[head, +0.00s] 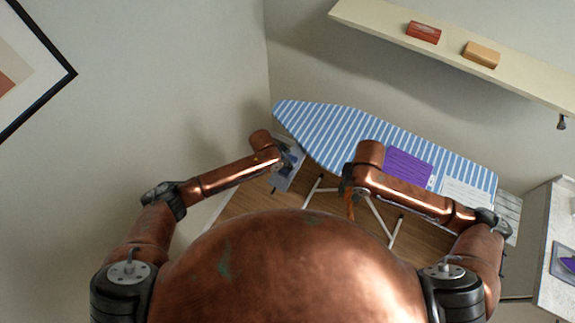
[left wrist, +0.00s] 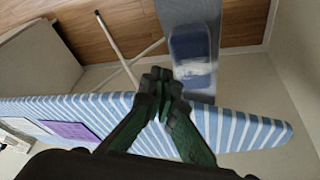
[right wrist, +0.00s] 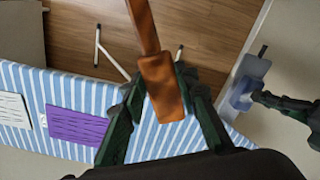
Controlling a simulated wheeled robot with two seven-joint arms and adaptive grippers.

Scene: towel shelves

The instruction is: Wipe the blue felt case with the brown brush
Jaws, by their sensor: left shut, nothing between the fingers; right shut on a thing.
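The brown brush (right wrist: 162,85) is orange-brown, with a long part reaching away from my right gripper (right wrist: 157,80). That gripper is shut on it; in the head view the brush (head: 350,207) hangs below the gripper (head: 349,187), in front of the ironing board. A blue piece with a pale patch, apparently the blue felt case (left wrist: 191,48), lies on a grey-blue strip beyond my left gripper (left wrist: 159,82). The left gripper is shut and empty. In the head view this gripper (head: 286,160) partly hides the case area. Whether it touches the case is unclear.
A blue-and-white striped ironing board (head: 330,125) stands across the middle, with a purple sheet (head: 408,166) and a white sheet (head: 464,192) on it. A wall shelf (head: 380,28) holds a red box (head: 424,32) and a tan box (head: 481,54). A counter stands at right.

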